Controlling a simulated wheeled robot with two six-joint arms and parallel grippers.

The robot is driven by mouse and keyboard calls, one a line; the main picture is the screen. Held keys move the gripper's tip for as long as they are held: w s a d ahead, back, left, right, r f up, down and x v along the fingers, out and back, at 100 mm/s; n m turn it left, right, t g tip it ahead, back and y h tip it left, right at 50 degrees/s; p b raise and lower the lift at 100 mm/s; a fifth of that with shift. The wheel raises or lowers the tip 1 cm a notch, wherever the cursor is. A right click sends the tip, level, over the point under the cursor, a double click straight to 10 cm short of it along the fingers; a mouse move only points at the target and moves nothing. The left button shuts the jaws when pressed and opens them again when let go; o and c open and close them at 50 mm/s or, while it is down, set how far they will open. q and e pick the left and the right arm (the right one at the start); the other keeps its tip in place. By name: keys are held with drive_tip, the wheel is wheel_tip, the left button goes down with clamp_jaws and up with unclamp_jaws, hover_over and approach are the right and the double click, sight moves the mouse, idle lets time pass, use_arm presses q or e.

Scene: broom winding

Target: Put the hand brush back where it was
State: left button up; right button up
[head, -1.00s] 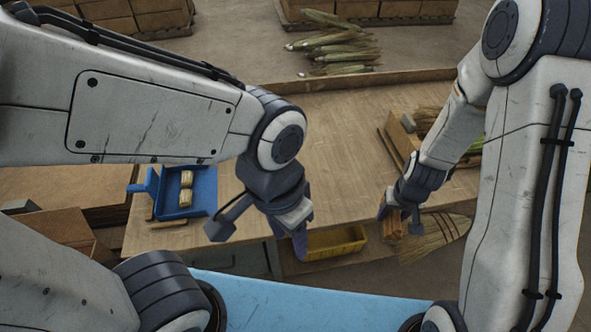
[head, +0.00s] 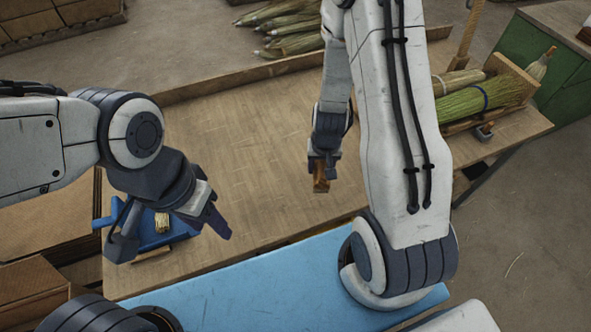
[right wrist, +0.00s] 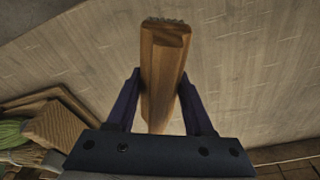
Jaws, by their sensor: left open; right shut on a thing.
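My right gripper (head: 322,165) is shut on a brown wooden piece (head: 321,184), which looks like the hand brush, and holds it over the middle of the table. In the right wrist view the hand brush (right wrist: 163,75) stands between the two fingers (right wrist: 160,108), with a thin grey fringe, perhaps bristles, at its far end. Its underside is hidden. My left gripper (head: 215,222) is open and empty, to the left near the table's front edge, beside the blue tray.
The wooden table (head: 250,135) is mostly clear in the middle. A blue tray (head: 150,241) with a small straw bundle (head: 162,222) sits at the left. A wooden holder (head: 512,75) with green bristles (head: 470,98) stands at the right. A blue surface (head: 250,275) lies in front.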

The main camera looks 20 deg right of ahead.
drive_tip(key=p, duration=0.4)
hover_over(298, 176)
drive_tip(key=f, duration=0.2)
drive_tip(key=s+f, duration=0.1)
drive_tip(key=f, duration=0.1)
drive_tip(key=shift+w+a+f, duration=0.15)
drive_tip(key=shift+w+f, duration=0.05)
drive_tip(key=shift+f, duration=0.1)
wheel_tip(298, 176, down, 4)
drive_tip(key=shift+f+b, duration=0.1)
drive_tip(key=shift+b, duration=0.2)
drive_tip(key=shift+f+b, duration=0.25)
drive_tip(key=shift+b, duration=0.05)
drive_tip(key=o, duration=1.3)
drive_tip(key=shift+r, duration=0.1)
drive_tip(key=shift+r, duration=0.1)
